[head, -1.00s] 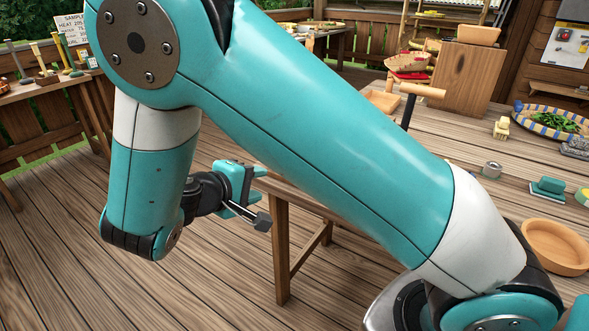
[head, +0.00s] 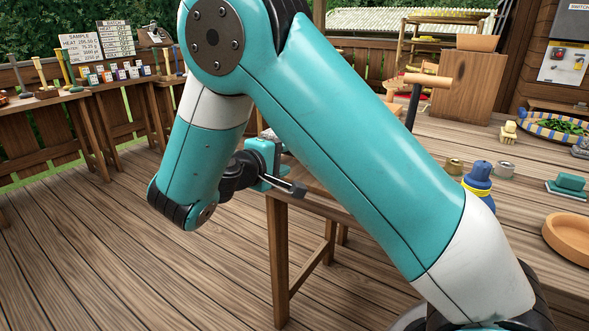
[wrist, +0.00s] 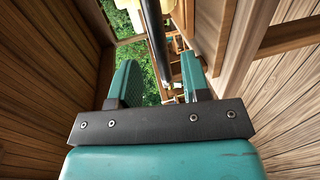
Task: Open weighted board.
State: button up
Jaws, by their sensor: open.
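My gripper (head: 283,168) is in the head view beside the near left edge of the wooden table, partly hidden by my forearm. In the wrist view its two teal fingers (wrist: 160,88) stand apart with nothing held between them. A dark rod with a pale wooden part (wrist: 155,30) shows beyond the fingers, apart from them. A T-shaped wooden handle on a black post (head: 428,80) rises from the table behind my arm; its base is hidden. I cannot make out for certain which thing is the weighted board.
A bench (head: 95,90) with tools and sample signs stands at left. The deck floor (head: 100,240) is clear.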

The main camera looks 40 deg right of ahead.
jog(key=x, duration=0.5)
jog(key=shift+w+d, duration=0.1)
jog(key=shift+d, duration=0.15)
jog(key=shift+r, duration=0.1)
grip_shut()
